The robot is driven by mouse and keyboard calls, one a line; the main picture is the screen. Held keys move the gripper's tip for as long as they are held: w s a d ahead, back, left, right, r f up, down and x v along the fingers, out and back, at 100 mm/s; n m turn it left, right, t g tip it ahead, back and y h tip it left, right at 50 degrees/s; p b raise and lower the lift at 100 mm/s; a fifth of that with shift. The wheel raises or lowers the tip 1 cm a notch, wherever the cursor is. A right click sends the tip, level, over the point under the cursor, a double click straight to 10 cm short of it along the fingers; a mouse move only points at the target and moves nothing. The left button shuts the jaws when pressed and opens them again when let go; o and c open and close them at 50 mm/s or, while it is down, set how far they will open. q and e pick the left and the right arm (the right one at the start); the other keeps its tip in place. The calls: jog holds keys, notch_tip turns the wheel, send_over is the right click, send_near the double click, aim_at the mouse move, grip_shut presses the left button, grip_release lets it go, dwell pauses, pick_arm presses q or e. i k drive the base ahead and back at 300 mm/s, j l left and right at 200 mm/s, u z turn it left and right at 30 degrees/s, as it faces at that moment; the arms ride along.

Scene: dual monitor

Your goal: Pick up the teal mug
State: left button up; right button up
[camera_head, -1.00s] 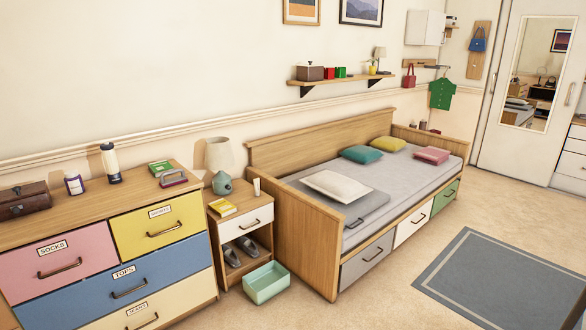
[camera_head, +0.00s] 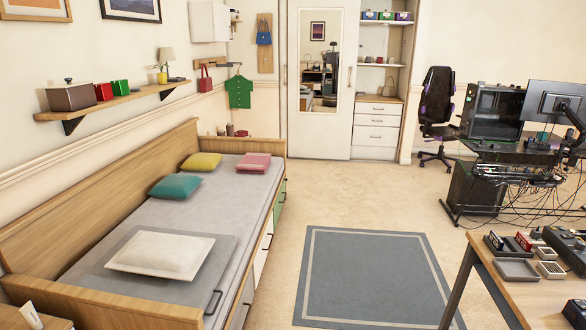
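I cannot make out a teal mug for certain. A small teal-looking item (camera_head: 543,136) shows at the foot of the monitor (camera_head: 556,100) on the far desk, too small to identify. Neither of my grippers is in view.
A bed (camera_head: 150,225) with cushions stands at the left. A grey rug (camera_head: 365,275) lies on open floor. A wooden table (camera_head: 535,295) with trays is at the lower right. An office chair (camera_head: 438,110) and hanging cables (camera_head: 510,178) are by the far desk.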

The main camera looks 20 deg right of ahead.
aim_at(540, 133)
jog(key=i+l+z, duration=0.2)
jog(key=i+z, duration=0.2)
jog(key=i, duration=0.2)
jog(key=i+z, duration=0.4)
jog(key=i, duration=0.2)
jog(key=i+j+z, duration=0.15)
jog(key=i+z, duration=0.25)
jog(key=i, duration=0.2)
jog(key=i+l, duration=0.1)
jog(key=i, duration=1.75)
jog(key=i+l+z, duration=0.1)
jog(key=i+z, duration=0.15)
jog(key=i, duration=0.4)
jog(key=i+z, duration=0.25)
jog(key=i, duration=0.4)
jog(key=i+j+z, duration=0.25)
jog(key=i, duration=0.35)
jog(key=i+u, duration=0.15)
jog(key=i, duration=0.4)
jog(key=i+l+u, duration=0.15)
jog(key=i, duration=0.35)
jog(key=i+l+u, duration=0.15)
jog(key=i, duration=0.4)
jog(key=i+l+u, duration=0.15)
jog(key=i, duration=0.35)
jog(key=i+j, duration=0.15)
jog(key=i, duration=0.75)
jog(key=i+j+u, duration=0.1)
jog(key=i, duration=0.8)
